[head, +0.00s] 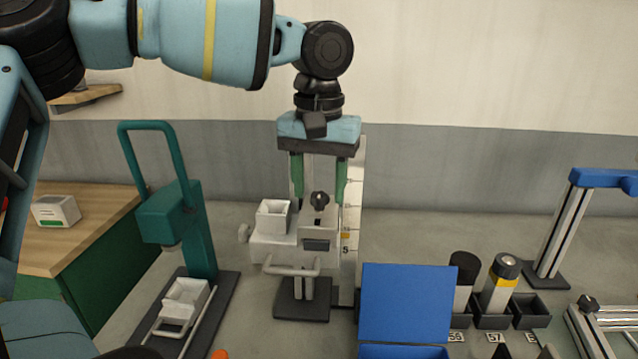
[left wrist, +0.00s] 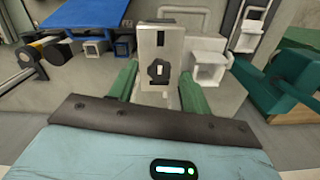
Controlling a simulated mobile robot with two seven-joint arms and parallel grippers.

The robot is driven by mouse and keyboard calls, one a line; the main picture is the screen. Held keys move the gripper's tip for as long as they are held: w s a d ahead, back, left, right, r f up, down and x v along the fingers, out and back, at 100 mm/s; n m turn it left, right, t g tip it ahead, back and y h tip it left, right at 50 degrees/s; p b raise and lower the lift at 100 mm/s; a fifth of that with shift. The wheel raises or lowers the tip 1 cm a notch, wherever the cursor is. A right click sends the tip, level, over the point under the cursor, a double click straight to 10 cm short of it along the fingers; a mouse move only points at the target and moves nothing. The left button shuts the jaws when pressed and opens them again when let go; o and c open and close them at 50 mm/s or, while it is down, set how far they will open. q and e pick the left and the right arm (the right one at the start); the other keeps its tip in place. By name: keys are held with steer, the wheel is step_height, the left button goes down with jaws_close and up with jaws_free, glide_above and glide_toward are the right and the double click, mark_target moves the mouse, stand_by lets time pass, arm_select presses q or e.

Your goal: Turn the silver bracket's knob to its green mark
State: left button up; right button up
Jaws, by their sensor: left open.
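The pale silver bracket (head: 283,250) sits on an upright post on a dark base, at the centre of the head view. Its black knob (head: 319,200) is on the block's upper part and also shows in the left wrist view (left wrist: 158,72). A white scale strip (head: 350,215) with numbers and an orange mark stands behind it. I cannot make out a green mark. My left gripper (head: 319,178) points down above the knob, its green fingers open and apart on either side. In the left wrist view the fingers (left wrist: 157,88) flank the knob without visibly touching it. My right gripper is not in view.
A teal press-like stand (head: 170,215) is close on the left, beside a wooden-topped green cabinet (head: 100,225). A blue panel (head: 408,303) and dark holders with cylinders (head: 500,285) are at right. A silver rail frame (head: 605,320) lies at the right edge.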

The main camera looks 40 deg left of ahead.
arm_select(q)
steer(key=shift+f, duration=0.2)
steer(key=c, duration=1)
